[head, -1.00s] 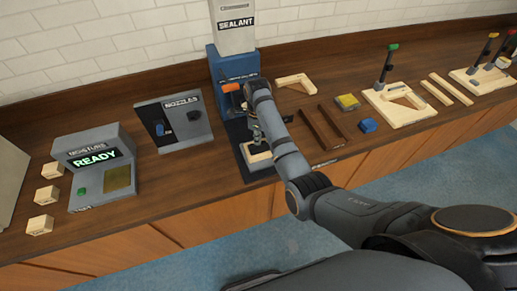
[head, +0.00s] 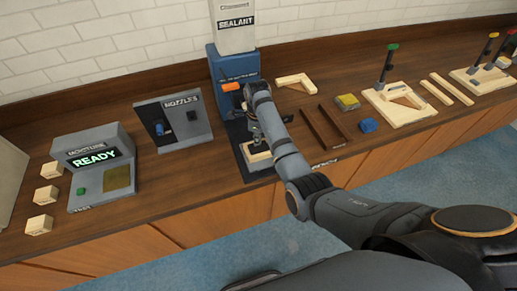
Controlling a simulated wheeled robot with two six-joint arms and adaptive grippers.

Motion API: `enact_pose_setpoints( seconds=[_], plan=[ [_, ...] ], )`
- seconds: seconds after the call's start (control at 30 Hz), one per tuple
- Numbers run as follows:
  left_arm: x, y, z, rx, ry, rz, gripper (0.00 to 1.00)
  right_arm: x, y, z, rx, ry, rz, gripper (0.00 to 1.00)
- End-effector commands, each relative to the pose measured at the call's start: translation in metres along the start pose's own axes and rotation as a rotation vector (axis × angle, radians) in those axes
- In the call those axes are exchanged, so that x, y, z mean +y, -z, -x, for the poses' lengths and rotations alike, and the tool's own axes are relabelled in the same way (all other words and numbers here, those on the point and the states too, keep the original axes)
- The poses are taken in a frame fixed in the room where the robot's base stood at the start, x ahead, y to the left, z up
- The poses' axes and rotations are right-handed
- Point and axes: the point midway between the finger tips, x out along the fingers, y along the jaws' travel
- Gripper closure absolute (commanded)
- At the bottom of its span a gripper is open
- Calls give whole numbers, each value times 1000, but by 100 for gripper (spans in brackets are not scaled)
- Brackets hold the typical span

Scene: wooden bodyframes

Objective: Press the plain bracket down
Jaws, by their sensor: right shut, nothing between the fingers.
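My right gripper (head: 257,142) is shut and empty. It points down over a pale wooden piece (head: 261,162) on the dark base of the blue sealant station (head: 222,70). The fingertips are small and partly hidden by my arm, so I cannot tell whether they touch the piece. A pale angled wooden bracket (head: 297,79) lies on the counter right of the station. Another angled wooden piece (head: 402,94) lies on a board (head: 385,103) with a green-topped post. I cannot tell which one is the plain bracket. My left gripper is not in view.
A moisture station (head: 95,160) reads READY, with several small wood blocks (head: 46,195) left of it. A nozzles panel (head: 175,120) stands left of the sealant station. A brown tray (head: 326,127), yellow pad (head: 347,102) and blue block (head: 368,125) lie to the right.

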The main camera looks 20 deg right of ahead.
Motion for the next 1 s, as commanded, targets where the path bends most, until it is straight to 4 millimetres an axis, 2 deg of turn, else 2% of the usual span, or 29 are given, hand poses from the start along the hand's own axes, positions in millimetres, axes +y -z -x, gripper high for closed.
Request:
enact_pose_setpoints(
  seconds=[1.0],
  plan=[
    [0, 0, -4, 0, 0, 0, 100, 1, 0, -13, 2, -4, 0, 100]
  ],
)
